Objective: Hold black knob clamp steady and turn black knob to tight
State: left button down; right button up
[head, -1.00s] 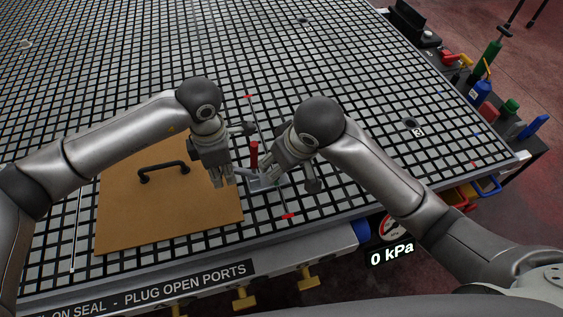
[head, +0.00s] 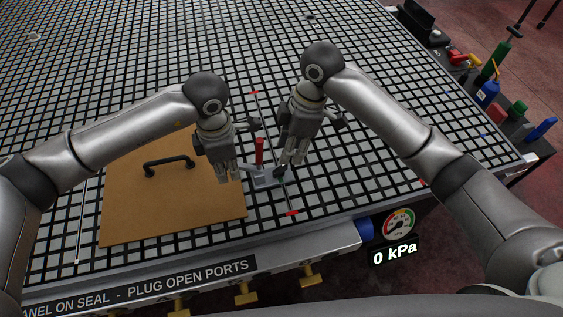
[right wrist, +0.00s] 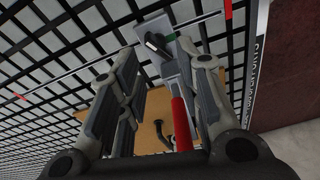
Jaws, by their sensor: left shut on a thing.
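The black knob clamp (head: 268,181) is a small grey metal clamp with an upright red handle (head: 259,150), near the table's front edge, right of the wooden panel. In the right wrist view its black knob (right wrist: 155,43) sits on the grey plate, with the red handle (right wrist: 181,122) nearer. My left gripper (head: 233,179) is shut on the clamp's left side; its fingertips partly hide the contact. My right gripper (head: 291,164) points down just right of the red handle. In its wrist view its fingers (right wrist: 160,85) are apart, with the clamp seen between and beyond them. The knob is hidden in the head view.
A brown wooden panel (head: 210,205) with a black handle (head: 170,165) lies left of the clamp. A gauge (head: 399,222) reading 0 kPa hangs at the front edge.

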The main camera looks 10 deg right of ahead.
aim_at(281, 167)
notch_tip(281, 167, up, 4)
jog(key=w+d+n+g+y, duration=0.1)
jog(key=w+d+n+g, duration=0.15)
jog(key=n, duration=0.45)
jog(key=x, duration=0.8)
jog(key=a+x, duration=0.1)
jog(key=x, duration=0.3)
jog(key=shift+w+a, duration=0.1)
jog(key=shift+w, duration=0.2)
jog(key=shift+c, duration=0.2)
grip_shut()
